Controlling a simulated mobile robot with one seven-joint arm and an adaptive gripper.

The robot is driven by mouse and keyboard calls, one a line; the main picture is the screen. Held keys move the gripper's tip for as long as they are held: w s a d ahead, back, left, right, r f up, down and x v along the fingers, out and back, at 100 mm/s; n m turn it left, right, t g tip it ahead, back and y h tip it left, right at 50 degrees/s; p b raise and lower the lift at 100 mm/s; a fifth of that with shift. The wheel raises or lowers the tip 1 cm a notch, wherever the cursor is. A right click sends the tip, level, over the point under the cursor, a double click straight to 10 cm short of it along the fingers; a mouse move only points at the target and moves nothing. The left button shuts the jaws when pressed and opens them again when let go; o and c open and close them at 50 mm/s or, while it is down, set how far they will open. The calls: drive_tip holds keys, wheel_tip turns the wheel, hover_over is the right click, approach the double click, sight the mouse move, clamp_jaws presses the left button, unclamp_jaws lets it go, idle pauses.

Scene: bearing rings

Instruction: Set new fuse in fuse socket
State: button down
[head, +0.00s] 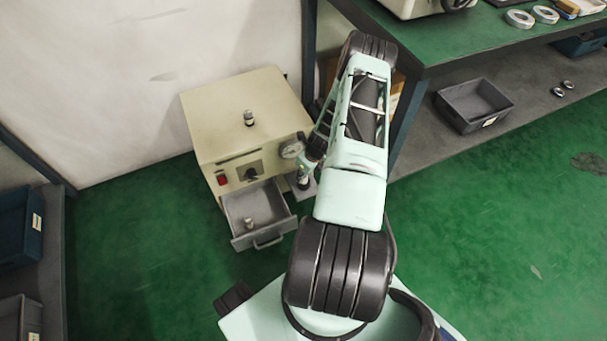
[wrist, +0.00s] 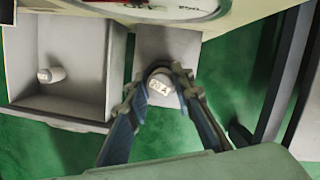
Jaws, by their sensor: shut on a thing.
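My gripper (wrist: 160,80) is shut on a pale cylindrical fuse (wrist: 161,90) with a dark rim and a label that seems to read 20 A. In the head view my gripper (head: 304,177) is at the machine's right front, partly hidden by my arm. The held fuse is over or at a small grey ledge (wrist: 165,48); whether it touches is unclear. No fuse socket can be made out there. Another small pale cylinder (wrist: 52,74) lies in the open drawer (wrist: 78,112); it also shows in the head view (head: 249,223).
The beige machine (head: 225,115) has a gauge (head: 291,149), a red switch (head: 222,180) and a dark knob (head: 252,174) in front. A small metallic piece (head: 249,118) stands on top. The drawer juts out left of my gripper. A shelf with a grey bin (head: 472,105) is at right.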

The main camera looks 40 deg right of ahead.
drive_tip(key=shift+f+b, duration=0.5)
drive_tip(key=shift+f, duration=0.1)
drive_tip(key=c, duration=2)
unclamp_jaws()
drive_tip(key=shift+o, duration=0.2)
drive_tip(key=shift+r, duration=0.15)
drive_tip(key=p+v, duration=0.8)
drive_tip(key=v, duration=0.2)
drive_tip(key=shift+s+r, duration=0.15)
drive_tip(key=shift+r, duration=0.2)
drive_tip(key=shift+d, duration=0.1)
